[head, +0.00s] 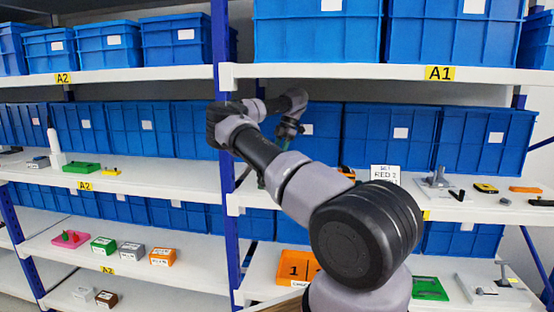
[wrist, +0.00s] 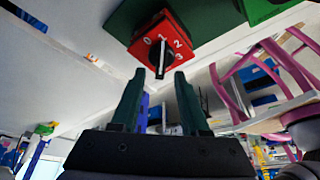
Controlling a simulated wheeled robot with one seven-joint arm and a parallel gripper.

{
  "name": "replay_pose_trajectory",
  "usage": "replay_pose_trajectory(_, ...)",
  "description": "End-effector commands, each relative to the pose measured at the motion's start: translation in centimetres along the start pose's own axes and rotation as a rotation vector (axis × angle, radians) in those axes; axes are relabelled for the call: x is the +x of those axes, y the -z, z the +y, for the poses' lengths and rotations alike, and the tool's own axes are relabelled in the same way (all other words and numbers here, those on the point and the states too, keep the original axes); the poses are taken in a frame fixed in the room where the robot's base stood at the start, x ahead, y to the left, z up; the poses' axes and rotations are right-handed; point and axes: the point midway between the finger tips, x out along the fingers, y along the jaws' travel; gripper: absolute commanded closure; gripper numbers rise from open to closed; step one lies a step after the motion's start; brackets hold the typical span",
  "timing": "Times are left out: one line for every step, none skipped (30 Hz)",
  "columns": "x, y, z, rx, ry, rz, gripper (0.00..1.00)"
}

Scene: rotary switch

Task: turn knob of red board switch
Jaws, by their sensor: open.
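The red board switch (wrist: 170,36) shows near the top middle of the wrist view, a red square plate marked 0, 1, 2 and 3 on a dark green backing. Its black knob (wrist: 158,56) stands out from the plate's middle with a pale strip along it; which number it points at is hard to tell. My gripper (wrist: 159,74) is open, with its two dark green fingers on either side below the knob in the picture. I see no clear contact. In the head view my arm covers the switch, and the gripper (head: 287,130) is partly seen before the blue bins.
White shelves (head: 330,72) hold rows of blue bins (head: 318,32). A white card reading RED 2 (head: 386,175) and small tools stand on the middle shelf at right. Pink frames (wrist: 285,65) show in the wrist view.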

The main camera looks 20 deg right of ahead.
Motion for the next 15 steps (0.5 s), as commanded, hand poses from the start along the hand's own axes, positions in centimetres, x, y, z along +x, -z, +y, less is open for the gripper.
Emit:
replay_pose_trajectory(0.04, 0.02, 0.01, 0.0, -0.001, 0.0, 0.55)
replay_pose_trajectory(0.04, 0.02, 0.02, 0.0, -0.001, 0.0, 0.55)
replay_pose_trajectory(0.04, 0.02, 0.02, 0.0, -0.001, 0.0, 0.55)
replay_pose_trajectory(0.04, 0.02, 0.02, 0.0, -0.001, 0.0, 0.55)
replay_pose_trajectory(0.03, 0.02, 0.02, 0.0, -0.001, 0.0, 0.55)
replay_pose_trajectory(0.03, 0.01, 0.03, 0.0, -0.001, 0.0, 0.55)
replay_pose_trajectory(0.03, 0.01, 0.03, 0.0, -0.001, 0.0, 0.59)
replay_pose_trajectory(0.03, 0.01, 0.03, 0.0, -0.001, 0.0, 0.7)
replay_pose_trajectory(0.03, 0.01, 0.03, 0.0, -0.001, 0.0, 0.86)
replay_pose_trajectory(0.02, 0.01, 0.03, 0.0, -0.002, 0.0, 0.97)
replay_pose_trajectory(0.02, 0.01, 0.03, 0.0, -0.002, 0.0, 1.0)
replay_pose_trajectory(0.02, 0.01, 0.04, 0.0, -0.002, 0.0, 1.0)
replay_pose_trajectory(0.02, 0.01, 0.04, 0.0, -0.002, 0.0, 1.0)
replay_pose_trajectory(0.02, 0.01, 0.04, 0.0, -0.002, 0.0, 1.0)
replay_pose_trajectory(0.01, 0.01, 0.04, -0.001, -0.002, 0.0, 1.0)
